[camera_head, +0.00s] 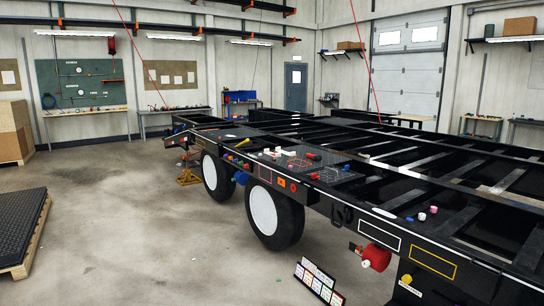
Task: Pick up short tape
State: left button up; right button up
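A long black trailer frame (392,190) runs from the back left to the front right. Several small items lie on its near side. Nearest are a flat white strip (384,212), a pink piece (422,216), a pale pink piece (434,209) and a small blue piece (409,219). Farther along are white pieces (286,149) and a red piece (313,156). I cannot tell which of these, if any, is the short tape; they are too small to make out. Neither of my grippers is in view.
Two wheels (264,211) stand under the frame's near side. A red cylinder (375,257) hangs below it. A rack of coloured cards (319,283) stands on the floor. A dark-topped pallet (20,228) lies at the left. The concrete floor (120,220) between is mostly clear.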

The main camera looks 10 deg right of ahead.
aim_at(266, 151)
jog(key=i+u, duration=0.2)
jog(key=i, duration=2.25)
